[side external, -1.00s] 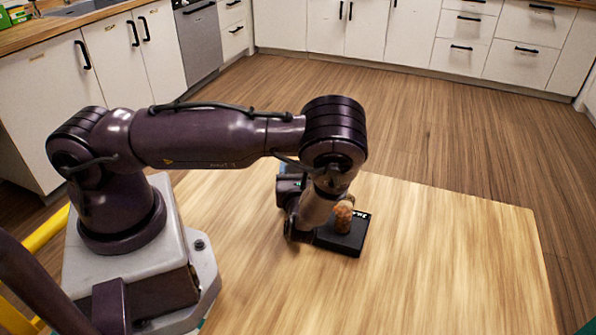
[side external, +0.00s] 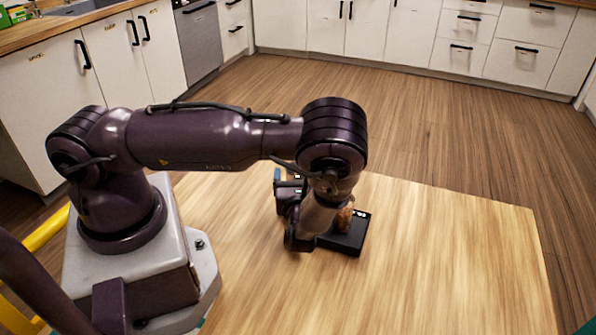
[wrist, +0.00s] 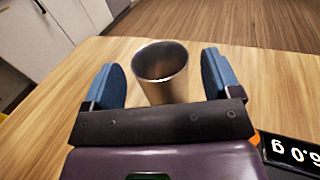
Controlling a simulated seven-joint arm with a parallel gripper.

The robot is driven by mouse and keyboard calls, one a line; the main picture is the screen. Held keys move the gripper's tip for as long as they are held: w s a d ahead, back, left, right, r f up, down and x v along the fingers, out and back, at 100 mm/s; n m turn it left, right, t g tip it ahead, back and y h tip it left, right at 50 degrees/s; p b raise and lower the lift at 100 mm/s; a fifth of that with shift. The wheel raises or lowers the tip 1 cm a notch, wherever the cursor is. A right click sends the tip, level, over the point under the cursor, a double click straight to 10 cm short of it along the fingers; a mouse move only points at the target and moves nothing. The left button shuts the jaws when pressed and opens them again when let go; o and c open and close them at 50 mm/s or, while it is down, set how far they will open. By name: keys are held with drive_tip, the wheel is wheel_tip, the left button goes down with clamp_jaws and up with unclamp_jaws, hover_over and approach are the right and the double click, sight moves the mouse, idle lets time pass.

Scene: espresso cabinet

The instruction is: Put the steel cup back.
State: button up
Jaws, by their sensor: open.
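The steel cup (wrist: 160,75) stands upright on the wooden table in the wrist view, open end up and seemingly empty. My gripper (wrist: 161,80) is open, with one blue finger on each side of the cup and a gap visible at both sides. In the side external view my gripper (side external: 284,188) points down and away, low over the table on the far side of my wrist. The cup is hidden there behind my arm.
A black scale (side external: 346,243) lies close to the right of my wrist; its lit display (wrist: 293,155) seems to read 6.0 g. The table's right side (side external: 460,255) is clear.

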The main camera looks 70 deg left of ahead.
drive_tip(key=v, duration=0.9)
drive_tip(key=shift+s+d, duration=0.15)
drive_tip(key=shift+d, duration=0.2)
drive_tip(key=s+r+n+h, duration=0.3)
drive_tip(key=r+n+h, duration=0.2)
drive_tip(key=r, duration=0.5)
drive_tip(key=s+r+n+g+h, duration=0.1)
drive_tip(key=s+r+n+h, duration=0.2)
drive_tip(key=r+n+h, duration=0.3)
drive_tip(key=s+d+r+n+h, duration=0.1)
drive_tip(key=s+r+n+h, duration=0.3)
drive_tip(key=r+n, duration=0.7)
wheel_tip(320, 180, up, 4)
drive_tip(key=shift+f+n+h, duration=0.1)
drive_tip(key=shift+n+h, duration=0.2)
drive_tip(key=shift+h, duration=0.5)
